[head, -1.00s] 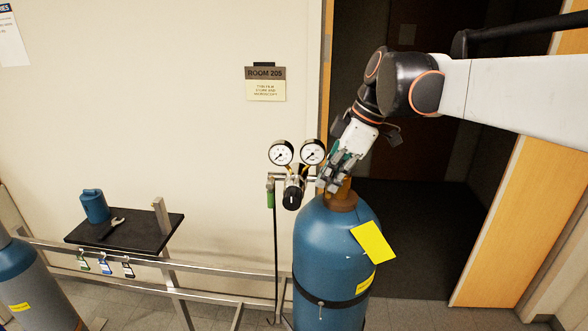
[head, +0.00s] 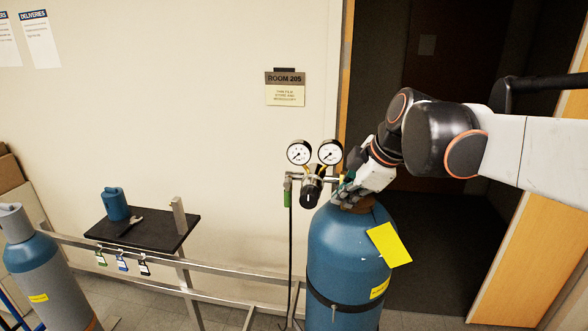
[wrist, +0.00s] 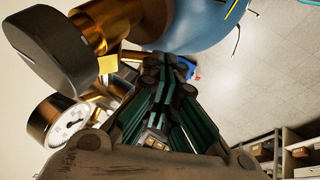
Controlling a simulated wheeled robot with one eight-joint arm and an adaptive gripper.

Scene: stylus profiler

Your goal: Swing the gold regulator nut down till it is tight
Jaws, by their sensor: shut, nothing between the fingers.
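The regulator (head: 312,183) with two white-faced gauges stands at the left side of the blue gas cylinder's (head: 345,255) top. My gripper (head: 346,188) is right of the regulator, low over the cylinder's neck, and covers the valve and nut area in the head view. In the wrist view, a gold cylindrical part (wrist: 97,33), which may be the regulator nut, lies upper left beside a large black round part (wrist: 50,55). My gripper's green-and-dark fingers (wrist: 168,68) are shut and empty, right of and apart from that gold part. Whether they touch other metal behind is unclear.
A yellow tag (head: 389,245) hangs on the cylinder's front. A metal rail (head: 220,272) and a small black shelf (head: 150,232) with a blue cap and a wrench are to the left. A dark doorway (head: 430,220) stands behind my arm.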

